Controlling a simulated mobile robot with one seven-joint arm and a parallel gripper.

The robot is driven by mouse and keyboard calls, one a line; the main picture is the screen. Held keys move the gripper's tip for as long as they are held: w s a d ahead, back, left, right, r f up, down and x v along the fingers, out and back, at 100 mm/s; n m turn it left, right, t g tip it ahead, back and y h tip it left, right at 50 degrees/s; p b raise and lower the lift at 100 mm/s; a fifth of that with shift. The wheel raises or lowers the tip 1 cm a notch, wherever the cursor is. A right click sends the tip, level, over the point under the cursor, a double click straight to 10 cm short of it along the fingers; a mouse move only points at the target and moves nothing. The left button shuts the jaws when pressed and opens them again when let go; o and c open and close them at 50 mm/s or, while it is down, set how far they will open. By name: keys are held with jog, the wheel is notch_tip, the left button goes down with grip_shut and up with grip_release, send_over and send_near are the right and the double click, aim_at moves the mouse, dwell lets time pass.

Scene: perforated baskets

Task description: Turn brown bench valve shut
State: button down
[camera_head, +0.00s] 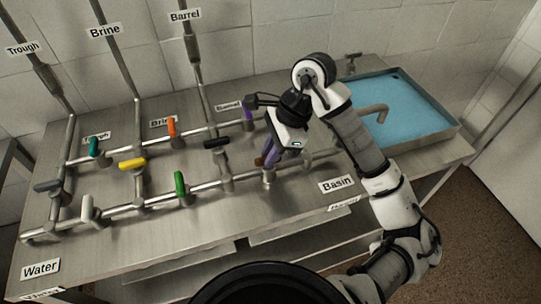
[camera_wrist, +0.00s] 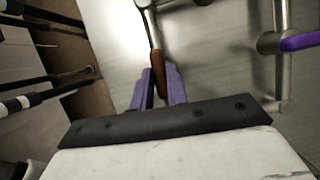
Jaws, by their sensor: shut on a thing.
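The brown valve handle (camera_head: 259,161) is at the right end of the front pipe on the steel bench, partly hidden by my gripper. In the wrist view the brown handle (camera_wrist: 158,65) is a narrow lever in line with the pipe above it, its near end between my purple fingers. My gripper (camera_head: 273,156) reaches down over the valve and is shut on the handle. In the wrist view my gripper (camera_wrist: 160,82) shows a finger on each side of the handle.
Other levers are on the pipes: purple (camera_head: 248,112), black (camera_head: 216,143), green (camera_head: 180,184), orange (camera_head: 171,128), yellow (camera_head: 132,164), teal (camera_head: 94,146), white (camera_head: 88,208) and grey (camera_head: 47,186). A basin (camera_head: 447,124) of blue water stands at the right, with a curved spout (camera_head: 378,110).

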jog(key=f+m+b, duration=0.1)
jog(key=b, duration=0.3)
jog(key=shift+t+b, duration=0.3)
jog(key=shift+b, duration=0.1)
jog(key=m+b, duration=0.1)
jog(key=b, duration=0.3)
jog(key=shift+s+r+m, duration=0.1)
jog(key=shift+r+m, duration=0.05)
jog(key=shift+m, duration=0.15)
jog(key=m+t+b, duration=0.2)
jog(key=m+b, duration=0.2)
jog(key=b, duration=0.3)
jog(key=shift+s, duration=0.1)
jog(key=m+t+b, duration=0.1)
jog(key=m+b, duration=0.1)
jog(key=m+h+b, duration=0.1)
jog(key=m+b, duration=0.2)
jog(key=shift+s+a+r+t, duration=0.1)
jog(key=shift+s+t, duration=0.05)
jog(key=shift+t, duration=0.25)
jog(key=m+h+b, duration=0.1)
jog(key=m+b, duration=0.1)
jog(key=m, duration=0.1)
jog(key=m+t+b, duration=0.1)
jog(key=m+b, duration=0.1)
jog(key=shift+a+r+m+h, duration=0.1)
jog(key=shift+r+m+h, duration=0.1)
jog(key=shift+m+h, duration=0.2)
jog(key=c, duration=1.4)
grip_release()
